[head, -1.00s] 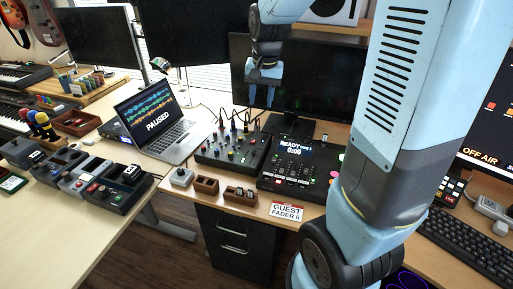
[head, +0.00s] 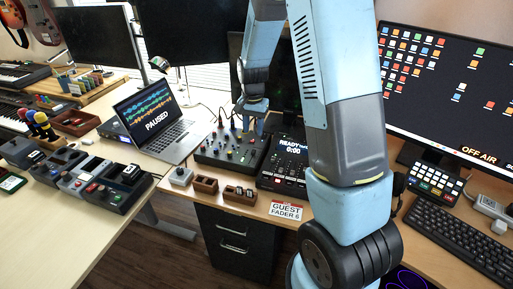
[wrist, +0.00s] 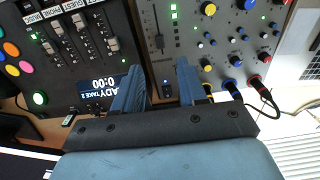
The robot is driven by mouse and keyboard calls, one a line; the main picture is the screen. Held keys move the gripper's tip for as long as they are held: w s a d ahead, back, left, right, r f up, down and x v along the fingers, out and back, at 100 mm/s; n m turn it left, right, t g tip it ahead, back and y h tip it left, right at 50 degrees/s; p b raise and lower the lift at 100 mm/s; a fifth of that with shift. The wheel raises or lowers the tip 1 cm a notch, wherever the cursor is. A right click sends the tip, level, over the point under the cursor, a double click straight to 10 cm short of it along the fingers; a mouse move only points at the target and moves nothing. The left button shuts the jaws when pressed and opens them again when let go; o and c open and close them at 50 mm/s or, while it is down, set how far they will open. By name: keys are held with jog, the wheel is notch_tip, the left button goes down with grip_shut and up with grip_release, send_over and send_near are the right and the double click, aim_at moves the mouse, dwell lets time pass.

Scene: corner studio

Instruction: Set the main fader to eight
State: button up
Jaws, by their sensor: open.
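The mixer (head: 228,153) with coloured knobs stands on the desk beside a black console (head: 283,172) whose screen reads READY and 0:00. In the wrist view the mixer (wrist: 222,45) has a single long fader (wrist: 159,41), its cap partway along a scaled slot; I cannot read its label or numbers. The console (wrist: 75,75) shows several shorter labelled faders to its left. My gripper (wrist: 160,85) is open and empty, its two blue fingers apart over the mixer's edge near that slot. In the head view my gripper (head: 250,110) is above the mixer's back part.
A card (head: 287,211) reading GUEST FADER 6 is at the desk's front edge. A grey button box (head: 181,177) and wooden trays (head: 206,184) sit before the mixer. Cables rise behind it. A laptop (head: 152,117) stands left; a keyboard (head: 455,238) lies right.

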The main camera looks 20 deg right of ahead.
aim_at(254, 150)
notch_tip(254, 150, down, 10)
jog(key=shift+r, duration=0.2)
dwell(0.3)
grip_shut()
dwell(0.5)
